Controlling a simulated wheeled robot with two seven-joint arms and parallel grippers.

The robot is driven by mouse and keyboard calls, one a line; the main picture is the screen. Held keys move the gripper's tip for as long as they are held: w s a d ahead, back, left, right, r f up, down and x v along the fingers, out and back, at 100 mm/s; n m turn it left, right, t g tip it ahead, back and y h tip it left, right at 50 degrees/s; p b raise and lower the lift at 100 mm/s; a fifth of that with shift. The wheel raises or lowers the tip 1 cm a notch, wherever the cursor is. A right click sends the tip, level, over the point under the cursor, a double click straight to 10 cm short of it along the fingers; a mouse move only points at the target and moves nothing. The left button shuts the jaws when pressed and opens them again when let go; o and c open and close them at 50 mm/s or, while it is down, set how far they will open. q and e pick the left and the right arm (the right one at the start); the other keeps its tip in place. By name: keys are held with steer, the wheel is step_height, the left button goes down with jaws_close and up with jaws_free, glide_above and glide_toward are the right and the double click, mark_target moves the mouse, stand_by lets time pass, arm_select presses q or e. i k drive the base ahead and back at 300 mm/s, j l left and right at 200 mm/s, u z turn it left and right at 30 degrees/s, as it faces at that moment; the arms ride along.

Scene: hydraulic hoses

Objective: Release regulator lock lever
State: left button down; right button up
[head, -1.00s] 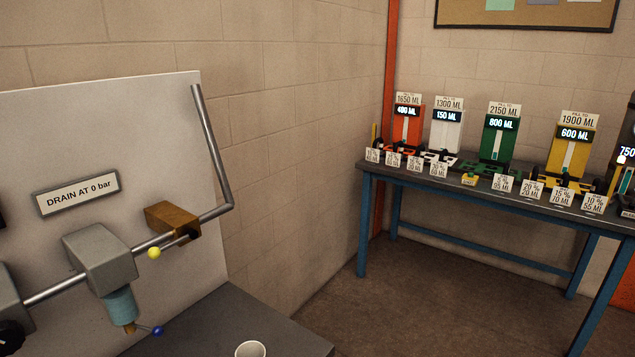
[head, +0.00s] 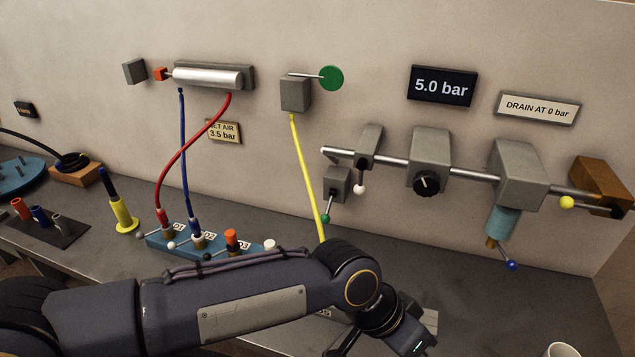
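The regulator (head: 430,160) is a grey block with a black knob (head: 427,183) on the wall pipe, below a display (head: 442,86) reading 5.0 bar. To its left, small levers with a white ball (head: 360,189) and a green ball (head: 325,218) hang by grey blocks. I cannot tell which part is the regulator lock lever. My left arm crosses the foreground from the left. Its gripper (head: 410,341) is at the bottom edge, below the regulator and apart from it; its fingers are cut off or hidden. My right gripper is not in view.
A blue manifold (head: 170,243) with red and blue hoses stands on the grey bench (head: 560,300). A yellow hose (head: 306,170) runs down behind my arm. A filter with a blue-ball lever (head: 511,265) hangs right of the regulator. A white cup (head: 566,350) is at bottom right.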

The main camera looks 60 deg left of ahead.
mark_target(359, 189)
steer(key=u, duration=1.65)
